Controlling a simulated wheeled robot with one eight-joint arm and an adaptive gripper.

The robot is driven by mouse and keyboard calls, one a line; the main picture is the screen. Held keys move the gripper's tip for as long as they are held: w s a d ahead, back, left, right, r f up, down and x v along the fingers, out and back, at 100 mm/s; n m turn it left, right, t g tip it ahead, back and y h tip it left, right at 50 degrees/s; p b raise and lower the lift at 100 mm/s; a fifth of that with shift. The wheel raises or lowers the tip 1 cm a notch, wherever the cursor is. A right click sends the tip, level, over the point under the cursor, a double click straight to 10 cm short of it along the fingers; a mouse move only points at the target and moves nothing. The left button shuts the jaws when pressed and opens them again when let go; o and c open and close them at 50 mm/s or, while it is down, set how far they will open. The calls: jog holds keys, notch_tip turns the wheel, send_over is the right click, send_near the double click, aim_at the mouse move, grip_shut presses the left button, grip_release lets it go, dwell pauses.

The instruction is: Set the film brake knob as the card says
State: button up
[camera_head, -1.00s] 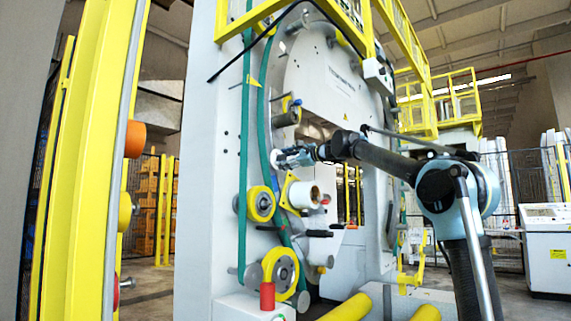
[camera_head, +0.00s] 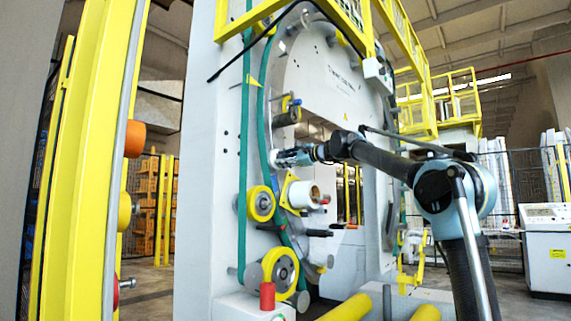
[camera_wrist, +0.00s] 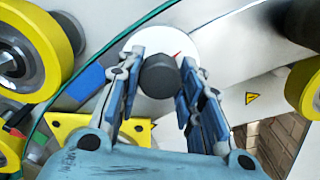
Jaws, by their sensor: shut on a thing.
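The film brake knob shows in the wrist view as a dark grey cap (camera_wrist: 158,76) in front of a round white dial (camera_wrist: 150,50) with a small red mark at its upper right. My gripper (camera_wrist: 160,85) has its two blue-padded fingers on either side of the knob and is shut on it. In the head view my gripper (camera_head: 278,158) reaches left to the machine's face, and its fingers meet the small white dial beside the green belt. The knob itself is hidden there. I cannot make out the card in either view.
Yellow-rimmed rollers (camera_head: 261,203) and a yellow bracket with a white spool (camera_head: 303,194) sit just below my gripper. The green belt (camera_head: 262,110) runs close by. A yellow post (camera_head: 90,160) stands at the left. A warning triangle (camera_wrist: 252,98) shows right of my fingers.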

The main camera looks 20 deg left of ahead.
jog(key=shift+f+n, duration=0.1)
jog(key=shift+n, duration=8.6)
jog(key=shift+d, duration=0.1)
jog(key=o, duration=1.1)
jog(key=shift+w, duration=0.1)
jog(key=shift+c, duration=0.2)
jog(key=v, duration=1.2)
